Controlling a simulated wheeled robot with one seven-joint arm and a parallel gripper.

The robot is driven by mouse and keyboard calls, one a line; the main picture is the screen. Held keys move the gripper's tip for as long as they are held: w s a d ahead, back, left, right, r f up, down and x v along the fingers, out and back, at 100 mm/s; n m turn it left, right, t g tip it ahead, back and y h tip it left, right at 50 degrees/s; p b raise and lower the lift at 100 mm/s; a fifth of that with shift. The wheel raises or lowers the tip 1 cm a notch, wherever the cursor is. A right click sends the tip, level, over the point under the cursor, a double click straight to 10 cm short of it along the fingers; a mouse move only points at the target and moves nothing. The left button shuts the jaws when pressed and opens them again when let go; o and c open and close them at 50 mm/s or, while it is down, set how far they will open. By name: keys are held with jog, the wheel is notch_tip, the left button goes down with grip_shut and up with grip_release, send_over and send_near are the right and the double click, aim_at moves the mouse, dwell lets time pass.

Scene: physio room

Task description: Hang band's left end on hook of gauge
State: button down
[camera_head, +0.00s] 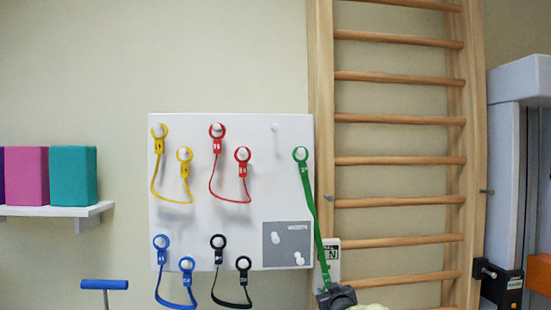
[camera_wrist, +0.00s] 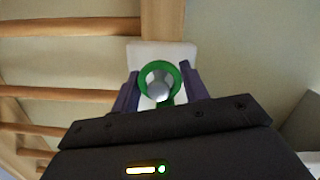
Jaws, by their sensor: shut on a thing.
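The green band (camera_head: 315,215) is stretched from its upper ring (camera_head: 301,154), which is on a peg of the white board, down to my gripper (camera_head: 337,296). In the wrist view, my gripper (camera_wrist: 160,92) is shut on the band's other green ring (camera_wrist: 145,78), one finger at each side. A grey peg-like hook (camera_wrist: 158,86) shows within the ring's opening. I cannot tell whether the ring is around it or only in line with it. The white gauge (camera_head: 328,258), marked "N", is beside the ladder; its lower part is hidden by my gripper. Its plate also shows in the wrist view (camera_wrist: 165,52).
The white board (camera_head: 180,220) holds yellow, red, blue and black bands on pegs, and a grey panel (camera_head: 288,258). Wooden wall bars (camera_head: 400,160) stand close to the gauge. A black device (camera_head: 500,283) is at right. A shelf (camera_head: 60,209) with blocks is at left.

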jog(key=shift+a+r, duration=0.1)
jog(key=shift+r, duration=0.25)
dwell(0.3)
jog(key=c, duration=0.5)
grip_release()
jog(key=s+b, duration=0.5)
jog(key=s, duration=0.3)
jog(key=shift+b, duration=0.4)
dwell(0.4)
jog(key=shift+s, duration=0.1)
